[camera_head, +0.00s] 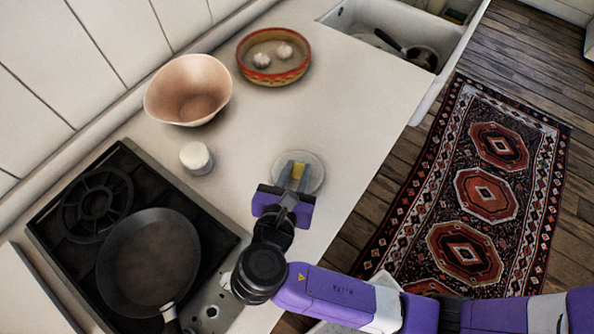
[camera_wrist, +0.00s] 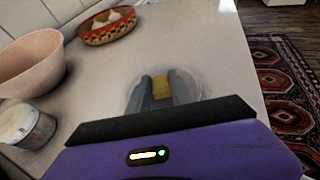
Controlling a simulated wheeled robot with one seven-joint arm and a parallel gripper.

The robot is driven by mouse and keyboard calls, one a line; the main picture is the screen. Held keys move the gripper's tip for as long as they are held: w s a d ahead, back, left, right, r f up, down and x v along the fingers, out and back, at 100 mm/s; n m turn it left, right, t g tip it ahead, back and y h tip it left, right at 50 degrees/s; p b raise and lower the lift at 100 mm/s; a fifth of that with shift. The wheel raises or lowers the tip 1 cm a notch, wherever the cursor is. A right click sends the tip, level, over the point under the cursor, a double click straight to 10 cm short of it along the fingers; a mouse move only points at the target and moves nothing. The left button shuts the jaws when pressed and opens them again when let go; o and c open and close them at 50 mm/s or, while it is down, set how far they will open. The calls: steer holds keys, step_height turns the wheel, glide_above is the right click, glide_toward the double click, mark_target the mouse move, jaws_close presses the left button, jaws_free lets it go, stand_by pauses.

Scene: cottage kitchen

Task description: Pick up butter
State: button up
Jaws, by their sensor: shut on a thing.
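The butter (camera_head: 297,171) is a small yellow block over a round clear dish (camera_head: 315,173) on the counter. My gripper (camera_head: 293,176) reaches over the dish with its fingers on either side of the butter, shut on it. In the wrist view the butter (camera_wrist: 159,84) shows yellow between the two grey fingers, with the dish (camera_wrist: 133,97) behind them. I cannot tell whether the butter is lifted clear of the dish.
A jar (camera_head: 196,157), a pink bowl (camera_head: 188,90) and a patterned bowl (camera_head: 274,56) holding white items stand on the counter. A pan (camera_head: 148,262) sits on the black stove (camera_head: 62,226). The sink (camera_head: 385,27) is at the far end. Counter right of the bowls is clear.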

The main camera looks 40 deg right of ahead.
mark_target(297, 174)
step_height(297, 174, up, 19)
steer(key=p, duration=0.2)
steer(key=shift+r, duration=0.15)
